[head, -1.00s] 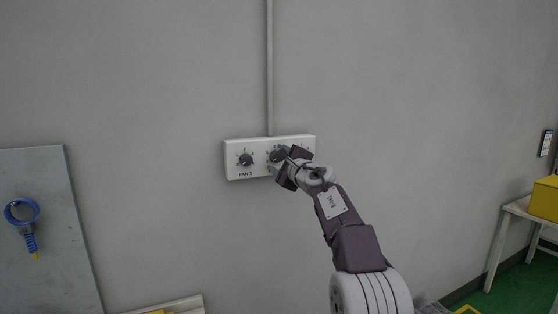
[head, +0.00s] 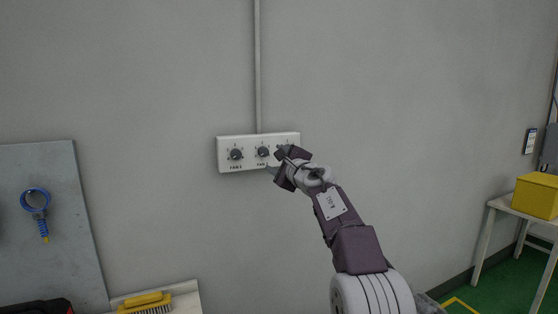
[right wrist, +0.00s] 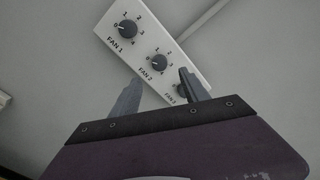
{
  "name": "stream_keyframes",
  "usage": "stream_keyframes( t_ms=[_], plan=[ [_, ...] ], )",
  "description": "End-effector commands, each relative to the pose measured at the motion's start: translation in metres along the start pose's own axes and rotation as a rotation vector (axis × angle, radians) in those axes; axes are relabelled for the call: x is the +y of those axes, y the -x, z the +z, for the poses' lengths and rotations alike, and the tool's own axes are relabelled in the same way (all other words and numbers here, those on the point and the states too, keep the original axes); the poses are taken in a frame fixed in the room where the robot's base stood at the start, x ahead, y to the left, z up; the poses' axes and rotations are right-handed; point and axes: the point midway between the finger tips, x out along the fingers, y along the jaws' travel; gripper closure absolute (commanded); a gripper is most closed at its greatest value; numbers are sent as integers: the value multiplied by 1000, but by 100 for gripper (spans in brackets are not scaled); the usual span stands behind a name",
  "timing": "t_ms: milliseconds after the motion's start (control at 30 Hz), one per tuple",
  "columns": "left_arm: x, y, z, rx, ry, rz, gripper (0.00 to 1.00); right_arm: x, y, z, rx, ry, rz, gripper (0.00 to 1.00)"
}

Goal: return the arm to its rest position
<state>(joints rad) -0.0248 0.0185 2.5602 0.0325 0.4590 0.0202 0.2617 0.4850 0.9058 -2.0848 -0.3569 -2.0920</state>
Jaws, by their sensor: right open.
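My right arm (head: 345,225) reaches up from the lower right in the head view. Its gripper (head: 277,160) is in front of the right part of a white fan control panel (head: 225,141) on the wall. In the right wrist view the two fingers (right wrist: 160,92) are apart with nothing between them. The panel carries a FAN 1 knob (right wrist: 128,30), a FAN 2 knob (right wrist: 160,63) and a third knob partly hidden by a finger. I cannot tell whether a finger touches the panel. My left gripper is not in view.
A yellow brush (head: 145,303) lies on a ledge below. A yellow box (head: 537,196) sits on a white table (head: 497,203) at right.

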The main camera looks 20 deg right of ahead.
Motion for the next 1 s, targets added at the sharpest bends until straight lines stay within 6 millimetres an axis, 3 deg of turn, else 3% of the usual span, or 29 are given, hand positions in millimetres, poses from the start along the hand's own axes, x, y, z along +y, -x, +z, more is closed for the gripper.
stream_keyframes(
  t_ms=[267,367,433,467,600,733,867,1000],
  plan=[
    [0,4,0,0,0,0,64,-2,-1,5,-5,0,3,47],
    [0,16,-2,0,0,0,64,-16,3,31,-34,6,-3,47],
    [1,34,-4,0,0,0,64,-30,10,65,-67,8,3,47],
    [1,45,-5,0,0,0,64,-26,14,81,-80,-21,34,47],
    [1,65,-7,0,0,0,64,14,26,100,-65,-352,126,47],
    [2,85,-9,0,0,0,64,59,46,88,86,-902,169,47],
    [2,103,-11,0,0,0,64,138,96,38,448,-1637,86,47],
    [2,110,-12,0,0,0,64,228,179,-21,908,-2260,-250,47]
  ],
)
